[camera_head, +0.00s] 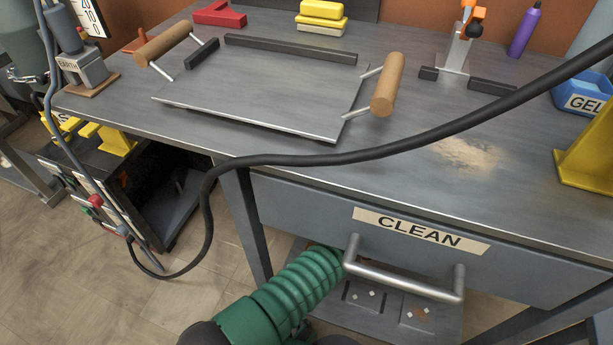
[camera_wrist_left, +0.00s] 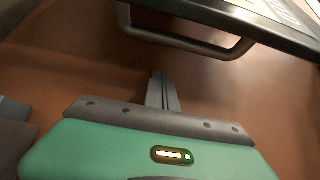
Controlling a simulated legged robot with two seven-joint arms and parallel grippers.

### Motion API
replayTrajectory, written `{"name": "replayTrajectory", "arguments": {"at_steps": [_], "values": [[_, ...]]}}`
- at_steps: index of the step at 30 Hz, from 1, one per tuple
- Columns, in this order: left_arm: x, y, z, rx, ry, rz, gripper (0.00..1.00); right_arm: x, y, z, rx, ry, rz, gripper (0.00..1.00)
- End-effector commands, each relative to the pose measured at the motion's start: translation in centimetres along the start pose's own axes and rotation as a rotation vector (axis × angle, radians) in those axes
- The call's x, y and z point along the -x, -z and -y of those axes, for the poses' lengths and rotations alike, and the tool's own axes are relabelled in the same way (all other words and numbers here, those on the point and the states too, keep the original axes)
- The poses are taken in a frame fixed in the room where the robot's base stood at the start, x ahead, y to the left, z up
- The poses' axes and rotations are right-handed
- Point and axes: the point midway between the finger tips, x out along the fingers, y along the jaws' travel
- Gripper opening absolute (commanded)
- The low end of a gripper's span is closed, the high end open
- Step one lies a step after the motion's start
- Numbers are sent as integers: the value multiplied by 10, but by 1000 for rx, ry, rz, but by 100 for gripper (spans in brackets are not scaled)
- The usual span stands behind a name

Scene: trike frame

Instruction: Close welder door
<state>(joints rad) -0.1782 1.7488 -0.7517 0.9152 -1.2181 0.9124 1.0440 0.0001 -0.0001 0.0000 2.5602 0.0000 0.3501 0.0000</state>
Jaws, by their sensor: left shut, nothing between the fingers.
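A dark machine cabinet (camera_head: 72,187), which looks like the welder, stands on the floor at left in the head view, below the table. Its side facing the table shows a dark open interior (camera_head: 150,182); I cannot clearly make out the door. In the left wrist view my left gripper (camera_wrist_left: 160,78) has its fingers together and empty. A dark bar handle (camera_wrist_left: 185,42) lies beyond and above the fingertips, apart from them. In the head view a green ribbed arm of mine reaches under the drawer, and its end is hidden. My right gripper is not in view.
The grey table (camera_head: 200,135) carries a metal plate with wooden handles (camera_head: 388,84). The CLEAN drawer (camera_head: 325,212) has a bar handle (camera_head: 400,282) beside my arm. A black cable (camera_head: 300,160) crosses the table and hangs at left. Tiled floor (camera_head: 60,265) is clear at lower left.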

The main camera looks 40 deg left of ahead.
Motion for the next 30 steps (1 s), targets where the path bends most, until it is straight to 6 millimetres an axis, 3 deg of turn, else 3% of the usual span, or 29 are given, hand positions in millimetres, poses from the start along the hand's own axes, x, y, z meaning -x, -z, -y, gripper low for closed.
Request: {"name": "replayTrajectory", "arguments": {"at_steps": [1,3,10,21,26,30], "values": [[-11,-1,-7,2,1,3,0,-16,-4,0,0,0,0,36],[-2,-11,0,-6,1,-1,0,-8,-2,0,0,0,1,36],[5,-34,0,-3,1,-1,0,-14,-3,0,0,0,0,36],[6,-38,1,-1,1,0,0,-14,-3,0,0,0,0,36],[10,-41,4,-2,1,-1,0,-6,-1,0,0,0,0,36],[19,-53,8,-6,1,-1,0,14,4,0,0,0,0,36]]}}
